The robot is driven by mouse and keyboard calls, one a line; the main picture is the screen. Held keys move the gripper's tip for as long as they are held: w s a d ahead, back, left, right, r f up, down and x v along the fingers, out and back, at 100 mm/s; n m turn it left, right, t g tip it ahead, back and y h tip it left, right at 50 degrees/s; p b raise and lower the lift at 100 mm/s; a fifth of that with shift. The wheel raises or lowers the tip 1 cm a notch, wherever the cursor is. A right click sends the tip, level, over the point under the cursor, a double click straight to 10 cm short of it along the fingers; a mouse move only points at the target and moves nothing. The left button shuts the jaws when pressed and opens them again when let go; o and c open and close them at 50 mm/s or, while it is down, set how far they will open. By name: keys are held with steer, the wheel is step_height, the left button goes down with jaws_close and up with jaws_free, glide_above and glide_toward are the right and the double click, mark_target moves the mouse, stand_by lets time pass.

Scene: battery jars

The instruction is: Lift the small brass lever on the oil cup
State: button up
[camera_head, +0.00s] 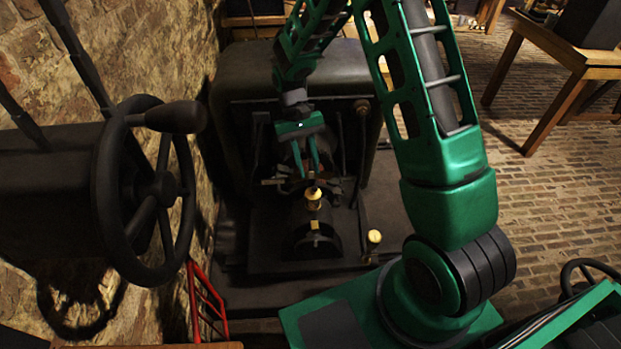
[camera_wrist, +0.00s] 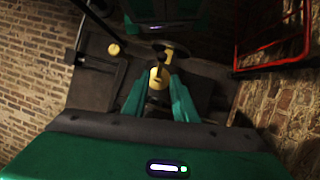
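The brass oil cup (camera_head: 313,199) stands upright on the dark machine, near the middle of the head view. It also shows in the wrist view (camera_wrist: 158,76), beyond and between my fingertips. Its small lever is too small to make out surely; a little dark and brass piece shows at its top in the wrist view. My gripper (camera_head: 308,172) comes down from above and behind the cup. Its two green fingers are apart and nothing shows held between them. The fingertips look close to the cup's top, but I cannot tell whether they touch it.
A round brass knob (camera_head: 374,236) stands right of the cup in the head view. Dark rods and brackets of the machine (camera_head: 300,75) surround the gripper. A large black handwheel (camera_head: 107,190) is at left, with a red rack (camera_head: 192,290) below it.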

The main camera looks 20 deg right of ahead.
steer(key=shift+v, duration=2.6)
steer(key=shift+o, duration=0.5)
